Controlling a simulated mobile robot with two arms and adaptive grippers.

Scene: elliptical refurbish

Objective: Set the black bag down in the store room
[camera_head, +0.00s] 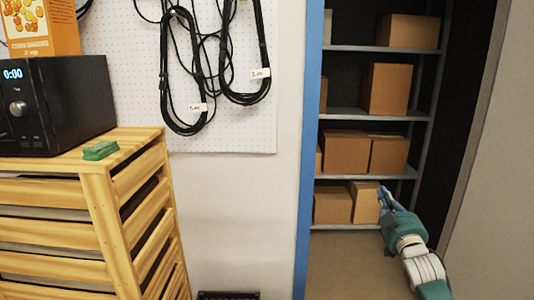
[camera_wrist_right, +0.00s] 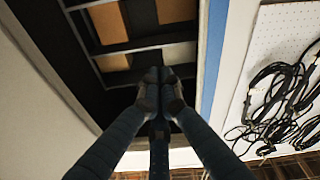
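The store room (camera_head: 355,262) shows through a doorway with a blue frame on the right of the head view. Its brown floor is bare where it shows. My right gripper (camera_head: 383,195) reaches into the doorway, in front of the lowest shelf. In the right wrist view its fingers (camera_wrist_right: 160,76) meet at the tips, with no bag seen between them. No black bag can be made out in either view. My left gripper is not in view.
A metal shelf (camera_head: 362,176) in the store room holds several cardboard boxes (camera_head: 346,153). The blue door frame (camera_head: 311,120) is left of my right arm. A wooden slatted cabinet (camera_head: 100,190) bears a black microwave (camera_head: 70,105). Cables (camera_head: 166,80) hang on a pegboard (camera_head: 240,135).

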